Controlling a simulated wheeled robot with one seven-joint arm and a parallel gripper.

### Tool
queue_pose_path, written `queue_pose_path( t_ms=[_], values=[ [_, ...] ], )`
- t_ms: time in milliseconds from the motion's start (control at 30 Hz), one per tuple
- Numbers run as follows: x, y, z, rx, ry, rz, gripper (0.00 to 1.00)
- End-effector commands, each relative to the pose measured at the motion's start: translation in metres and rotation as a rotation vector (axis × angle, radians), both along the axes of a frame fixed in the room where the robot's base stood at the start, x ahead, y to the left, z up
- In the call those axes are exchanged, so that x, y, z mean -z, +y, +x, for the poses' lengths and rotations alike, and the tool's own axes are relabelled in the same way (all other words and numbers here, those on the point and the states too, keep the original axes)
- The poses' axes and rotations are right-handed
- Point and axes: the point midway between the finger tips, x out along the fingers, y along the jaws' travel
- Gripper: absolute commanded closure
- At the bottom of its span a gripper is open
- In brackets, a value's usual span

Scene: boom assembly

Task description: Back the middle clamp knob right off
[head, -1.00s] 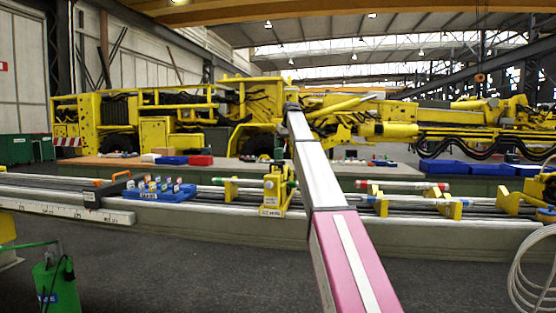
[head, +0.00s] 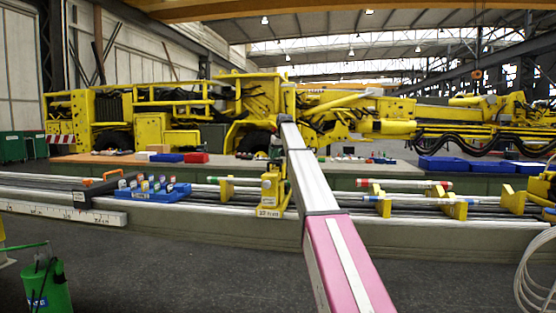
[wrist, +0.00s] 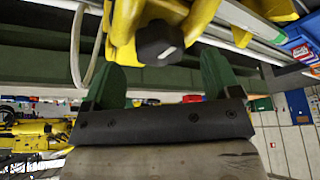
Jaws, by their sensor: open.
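The middle clamp is a yellow block (head: 268,196) with a label low on its front, standing on the long bench in the head view. In the wrist view its yellow body (wrist: 190,18) fills the top middle, and its black knob (wrist: 160,43) points towards the camera. My gripper (wrist: 160,66) is open, with one green finger to the left of the knob and one to the right. Gaps show between knob and fingers, and the jaws hold nothing. In the head view my arm crosses the clamp's right side, and I cannot make out the fingers clearly there.
A blue tray (head: 150,192) of small bottles lies on the bench left of the clamp. Yellow rod supports (head: 455,207) stand to the right. A green can (head: 48,288) and a coiled hose (head: 537,280) are at the near sides. The floor in front is clear.

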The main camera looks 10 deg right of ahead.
Motion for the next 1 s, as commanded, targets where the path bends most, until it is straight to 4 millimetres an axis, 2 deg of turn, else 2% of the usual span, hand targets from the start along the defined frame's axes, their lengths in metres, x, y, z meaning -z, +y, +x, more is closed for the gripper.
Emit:
queue_pose_path(
  t_ms=[100, 200, 467, 500, 633, 667, 1000],
  values=[
    [0.016, 0.002, 0.006, 0.000, 0.000, 0.000, 0.17],
    [0.023, 0.003, 0.009, 0.000, 0.000, 0.000, 0.17],
    [0.026, 0.003, 0.010, 0.000, -0.001, 0.000, 0.17],
    [0.026, 0.003, 0.010, 0.000, -0.001, 0.000, 0.20],
    [0.025, 0.003, 0.010, 0.000, -0.001, 0.000, 0.63],
    [0.025, 0.003, 0.010, 0.000, -0.001, 0.000, 0.66],
    [0.025, 0.002, 0.010, -0.035, -0.001, 0.001, 0.65]
  ],
)
